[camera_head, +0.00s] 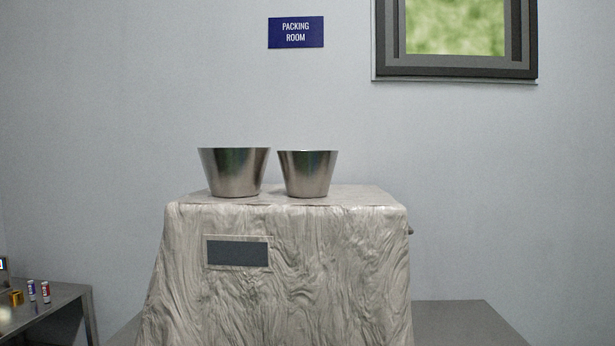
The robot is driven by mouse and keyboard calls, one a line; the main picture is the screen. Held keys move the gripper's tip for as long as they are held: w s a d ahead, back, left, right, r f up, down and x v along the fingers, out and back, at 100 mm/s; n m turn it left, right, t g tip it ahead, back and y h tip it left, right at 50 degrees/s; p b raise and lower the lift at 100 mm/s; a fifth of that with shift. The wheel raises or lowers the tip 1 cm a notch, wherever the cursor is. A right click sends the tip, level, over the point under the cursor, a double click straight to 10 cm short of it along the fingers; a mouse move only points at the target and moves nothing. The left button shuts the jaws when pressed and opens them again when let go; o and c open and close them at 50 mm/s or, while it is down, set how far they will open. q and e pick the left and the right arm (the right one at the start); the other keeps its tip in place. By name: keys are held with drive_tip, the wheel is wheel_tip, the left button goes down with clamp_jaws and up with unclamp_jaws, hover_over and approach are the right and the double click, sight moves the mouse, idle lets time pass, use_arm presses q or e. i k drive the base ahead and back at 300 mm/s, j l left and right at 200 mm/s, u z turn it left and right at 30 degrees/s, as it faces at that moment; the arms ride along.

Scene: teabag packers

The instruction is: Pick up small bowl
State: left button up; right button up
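The small bowl (307,175) is a metal bowl with sloping sides, standing upright on top of a draped, cream-coloured block. A slightly larger metal bowl (234,173) of the same shape stands upright just to its left. A narrow gap shows between their rims. The insides of both bowls are hidden from this low angle. Neither of my grippers shows in the head view.
The draped block (330,265) has a dark panel (237,253) on its front and stands on a grey surface (465,322). A metal table (62,305) at lower left holds small cans (45,291) and a gold item (16,297). The wall is behind.

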sight(306, 174)
drive_tip(key=i+l+u, duration=0.1)
drive_tip(key=l, duration=0.2)
drive_tip(key=i+l, duration=0.2)
drive_tip(key=l, duration=0.15)
drive_tip(key=i+l+u, duration=0.15)
drive_tip(key=l, duration=0.15)
drive_tip(key=i+l, duration=0.15)
drive_tip(key=l, duration=0.2)
drive_tip(key=u, duration=0.05)
